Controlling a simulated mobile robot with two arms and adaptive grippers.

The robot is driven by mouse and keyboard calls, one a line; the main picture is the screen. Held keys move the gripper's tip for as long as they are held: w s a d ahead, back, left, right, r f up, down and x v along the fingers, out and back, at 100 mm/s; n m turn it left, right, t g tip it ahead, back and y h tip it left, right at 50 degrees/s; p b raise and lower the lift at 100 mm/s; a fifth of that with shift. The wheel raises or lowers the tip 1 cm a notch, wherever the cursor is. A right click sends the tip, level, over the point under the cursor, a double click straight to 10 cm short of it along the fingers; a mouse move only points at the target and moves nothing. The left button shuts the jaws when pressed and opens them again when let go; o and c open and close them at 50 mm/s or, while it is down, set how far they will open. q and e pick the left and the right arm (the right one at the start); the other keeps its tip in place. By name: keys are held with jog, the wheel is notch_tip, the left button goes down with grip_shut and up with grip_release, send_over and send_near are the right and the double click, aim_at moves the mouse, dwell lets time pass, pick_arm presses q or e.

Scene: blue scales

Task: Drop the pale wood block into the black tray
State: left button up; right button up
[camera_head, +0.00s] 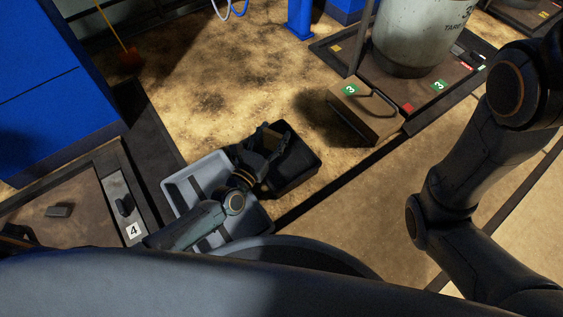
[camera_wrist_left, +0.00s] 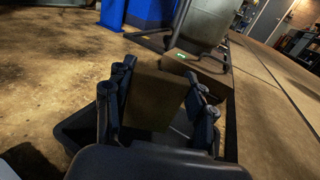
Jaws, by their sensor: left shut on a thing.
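The pale wood block (camera_wrist_left: 155,98) looks brown in the shade and sits between the two fingers of my left gripper (camera_wrist_left: 160,108) in the left wrist view. The fingers are shut on its sides. In the head view my left gripper (camera_head: 268,148) is over the black tray (camera_head: 302,172), and I cannot make out the block clearly there. The black tray's rim also shows around and below the fingers in the left wrist view (camera_wrist_left: 78,122). My right arm shows at the right of the head view, but its gripper is out of the picture.
A grey tray (camera_head: 178,187) lies beside the black tray, under my left forearm. A brown box marked 3 (camera_head: 362,112) stands to the right, by a scale carrying a large tank (camera_head: 415,40). A blue cabinet (camera_head: 50,85) is at left. The floor behind the trays is clear.

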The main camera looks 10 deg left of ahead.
pick_arm(q)
jog(key=o, duration=1.1)
jog(key=shift+s, duration=0.1)
jog(key=shift+s+a, duration=0.15)
jog(key=shift+s, duration=0.15)
jog(key=v, duration=1.1)
jog(key=shift+s, duration=0.1)
